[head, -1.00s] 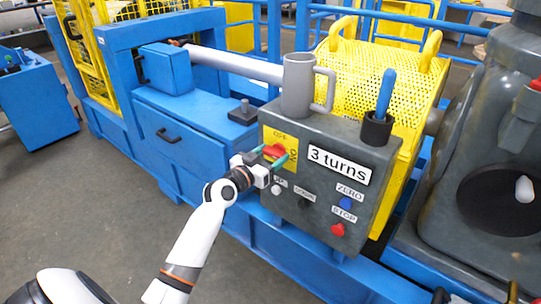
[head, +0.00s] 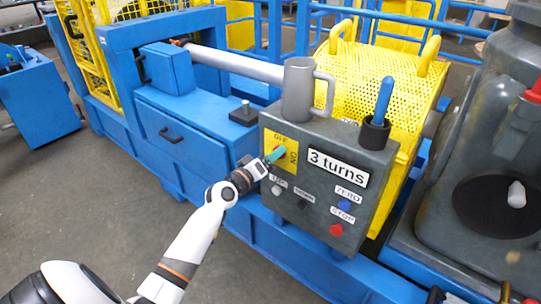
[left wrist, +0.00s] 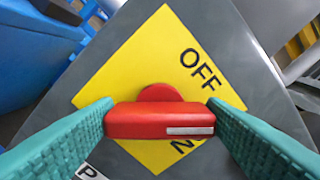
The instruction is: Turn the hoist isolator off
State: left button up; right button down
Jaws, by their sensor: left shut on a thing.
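The hoist isolator is a red rotary handle (left wrist: 160,120) on a yellow plate (left wrist: 150,55) marked OFF and, partly hidden, ON. The plate (head: 267,138) is on the front of the grey control box (head: 317,222) in the head view. My left gripper (head: 273,157) is at the plate, shut on the handle. In the left wrist view its teal fingers (left wrist: 160,112) touch the handle's two ends. The handle's white mark, at its right end, lies between OFF and the other label. In the head view the gripper hides most of the handle.
The box carries a "3 turns" sign (head: 338,165), a blue ZERO button (head: 344,205), a red STOP button (head: 336,230) and a white button (head: 277,190). A grey mug (head: 297,90) and a blue-handled tool in a holder (head: 375,133) stand on top.

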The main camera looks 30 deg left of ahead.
pick_arm(q)
jog(key=shift+a+f+n+p, duration=0.1)
jog(key=shift+n+p, duration=0.4)
jog(key=shift+n, duration=1.65)
jog(key=shift+f+n+p, duration=0.1)
jog(key=shift+n+p, duration=0.35)
jog(key=shift+n, duration=1.7)
pick_arm(e)
jog(key=s+f, duration=0.3)
jog(key=f, duration=0.3)
jog(key=shift+s+d+f, duration=0.2)
jog(key=shift+s+d, duration=0.05)
jog(key=shift+s, duration=0.05)
pick_arm(q)
jog(key=o, duration=1)
jog(key=s, duration=0.8)
jog(key=s+a, duration=0.1)
jog(key=s, duration=0.3)
jog(key=shift+b, duration=0.4)
pick_arm(e)
jog(key=shift+w+a+r, duration=0.1)
jog(key=shift+w+r, duration=0.35)
jog(key=shift+r, duration=0.15)
jog(key=shift+w+a+r, duration=0.1)
jog(key=shift+w+r, duration=0.3)
jog(key=shift+r, duration=0.2)
